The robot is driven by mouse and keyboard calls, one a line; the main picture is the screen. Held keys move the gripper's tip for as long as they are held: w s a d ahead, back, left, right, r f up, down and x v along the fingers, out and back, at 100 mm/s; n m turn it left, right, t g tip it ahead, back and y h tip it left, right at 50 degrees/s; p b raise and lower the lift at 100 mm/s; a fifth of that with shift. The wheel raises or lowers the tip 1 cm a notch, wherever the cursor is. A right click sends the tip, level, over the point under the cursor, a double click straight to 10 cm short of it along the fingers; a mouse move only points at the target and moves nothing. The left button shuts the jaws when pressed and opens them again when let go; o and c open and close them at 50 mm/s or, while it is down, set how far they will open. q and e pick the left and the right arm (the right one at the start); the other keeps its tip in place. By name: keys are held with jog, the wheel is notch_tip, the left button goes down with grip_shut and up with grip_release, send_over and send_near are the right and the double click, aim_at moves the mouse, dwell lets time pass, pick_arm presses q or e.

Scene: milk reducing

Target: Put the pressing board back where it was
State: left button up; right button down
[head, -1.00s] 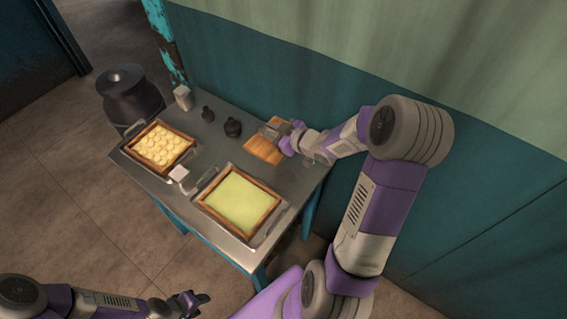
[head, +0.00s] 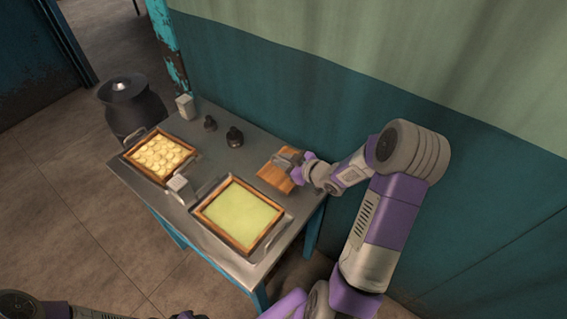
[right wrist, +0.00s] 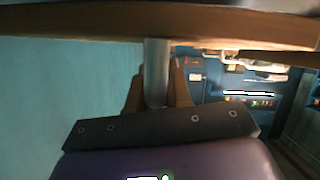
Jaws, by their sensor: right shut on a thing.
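The pressing board (head: 270,181) is a flat brown wooden board with a grey handle, at the right end of the metal table. My right gripper (head: 297,165) is shut on its handle. In the right wrist view the grey handle (right wrist: 157,75) stands between the two fingers, and the board (right wrist: 110,22) spans the top. I cannot tell whether the board touches the tabletop. My left gripper (head: 186,315) barely shows at the bottom edge of the head view; its fingers are cut off.
A dark jar (head: 131,105) stands behind left. A wall lies close behind the board.

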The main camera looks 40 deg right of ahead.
jog(key=shift+r, duration=0.2)
jog(key=shift+f, duration=0.1)
jog(key=shift+f+b, duration=0.4)
jog(key=shift+f, duration=0.15)
jog(key=c, duration=1.1)
grip_release()
jog(key=shift+o, duration=0.2)
jog(key=shift+r, duration=0.1)
